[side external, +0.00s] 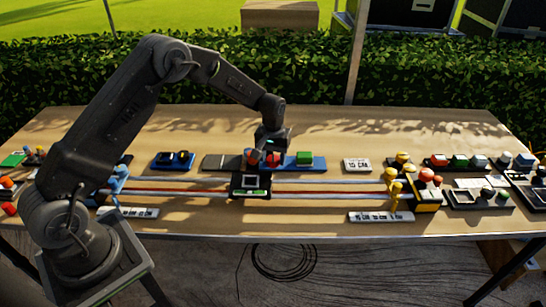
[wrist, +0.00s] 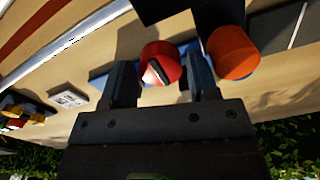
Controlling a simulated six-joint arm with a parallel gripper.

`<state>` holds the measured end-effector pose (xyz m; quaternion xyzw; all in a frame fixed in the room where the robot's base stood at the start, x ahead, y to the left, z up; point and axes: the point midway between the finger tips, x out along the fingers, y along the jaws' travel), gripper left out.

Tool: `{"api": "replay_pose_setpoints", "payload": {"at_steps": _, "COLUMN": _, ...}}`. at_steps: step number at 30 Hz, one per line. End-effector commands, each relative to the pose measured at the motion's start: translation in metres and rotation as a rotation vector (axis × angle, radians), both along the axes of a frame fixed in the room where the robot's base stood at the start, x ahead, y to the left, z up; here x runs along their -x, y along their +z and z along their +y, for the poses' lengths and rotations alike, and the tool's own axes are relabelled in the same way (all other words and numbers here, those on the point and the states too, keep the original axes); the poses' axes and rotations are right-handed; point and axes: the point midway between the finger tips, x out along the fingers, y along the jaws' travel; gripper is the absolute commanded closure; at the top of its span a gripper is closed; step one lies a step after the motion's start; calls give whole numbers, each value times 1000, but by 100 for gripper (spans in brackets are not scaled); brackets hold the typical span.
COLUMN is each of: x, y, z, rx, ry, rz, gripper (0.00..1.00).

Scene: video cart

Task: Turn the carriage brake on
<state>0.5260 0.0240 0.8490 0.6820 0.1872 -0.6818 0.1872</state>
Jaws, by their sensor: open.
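A red round knob (wrist: 160,62) with a dark and white mark on its face lies between the two fingers of my gripper (wrist: 160,78) in the wrist view. The fingers are apart, one on each side of it; I cannot tell whether they touch it. In the side view my gripper (side external: 268,148) points down over the red knob (side external: 274,159). An orange cylinder (wrist: 233,52) stands just beside the right finger in the wrist view. The dark carriage (side external: 250,186) with a small screen sits on the rails in front. No brake label is readable.
A white label plate (side external: 357,165) lies further right. Yellow and red knobs (side external: 404,180) stand at the rails' right end.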

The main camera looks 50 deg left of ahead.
Motion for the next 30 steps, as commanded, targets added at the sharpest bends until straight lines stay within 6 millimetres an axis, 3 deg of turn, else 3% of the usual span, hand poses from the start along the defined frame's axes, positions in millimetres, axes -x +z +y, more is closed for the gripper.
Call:
{"api": "replay_pose_setpoints", "payload": {"at_steps": 10, "x": 0, "y": -3, "z": 0, "rx": 0, "ry": 0, "rz": 0, "gripper": 47}}
{"api": "replay_pose_setpoints", "payload": {"at_steps": 21, "x": 0, "y": -3, "z": 0, "rx": 0, "ry": 0, "rz": 0, "gripper": 80}}
{"api": "replay_pose_setpoints", "payload": {"at_steps": 30, "x": 0, "y": -3, "z": 0, "rx": 0, "ry": -46, "rz": 0, "gripper": 80}}
